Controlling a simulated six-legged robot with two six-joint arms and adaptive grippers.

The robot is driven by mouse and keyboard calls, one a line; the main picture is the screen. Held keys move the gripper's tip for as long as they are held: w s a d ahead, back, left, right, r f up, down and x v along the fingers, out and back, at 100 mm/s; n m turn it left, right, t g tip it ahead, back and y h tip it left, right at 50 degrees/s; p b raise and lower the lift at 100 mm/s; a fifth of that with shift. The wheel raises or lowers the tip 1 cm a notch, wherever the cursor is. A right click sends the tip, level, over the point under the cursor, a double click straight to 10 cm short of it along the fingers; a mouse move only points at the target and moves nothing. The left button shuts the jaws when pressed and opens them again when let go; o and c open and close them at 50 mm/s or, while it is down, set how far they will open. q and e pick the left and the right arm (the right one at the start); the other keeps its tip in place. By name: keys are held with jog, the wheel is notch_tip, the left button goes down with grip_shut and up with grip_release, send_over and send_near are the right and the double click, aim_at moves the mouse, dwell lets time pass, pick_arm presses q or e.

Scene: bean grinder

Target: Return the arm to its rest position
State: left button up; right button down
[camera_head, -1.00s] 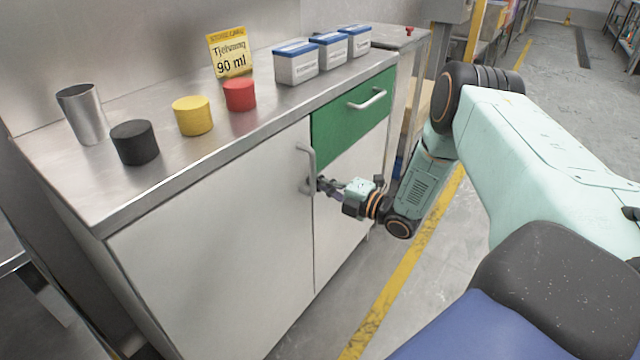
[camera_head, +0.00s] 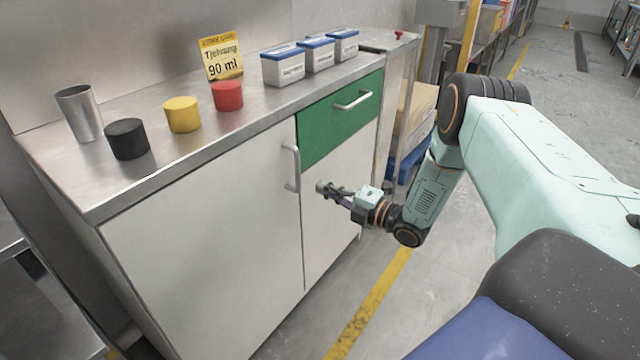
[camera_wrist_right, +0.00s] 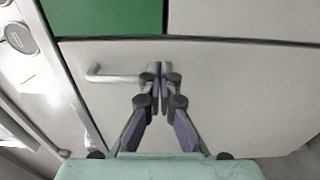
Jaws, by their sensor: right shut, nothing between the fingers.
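My right gripper (camera_head: 322,187) is in front of the white cabinet doors, a little right of the vertical door handle (camera_head: 291,168). Its fingers are together and hold nothing. In the right wrist view the gripper (camera_wrist_right: 160,78) points at the door front, with the handle (camera_wrist_right: 108,75) beside it on the left. The gripper looks apart from the handle in the head view. My left gripper is not in view.
The cabinet (camera_head: 190,255) has a green drawer (camera_head: 335,120). On its steel top stand a metal cup (camera_head: 80,112), black (camera_head: 127,138), yellow (camera_head: 183,114) and red (camera_head: 227,96) cylinders, a yellow sign (camera_head: 221,58) and labelled boxes (camera_head: 283,67). Open floor lies to the right.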

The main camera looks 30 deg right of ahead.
jog(key=p+v, duration=0.2)
jog(key=v, duration=0.5)
jog(key=shift+s, duration=0.1)
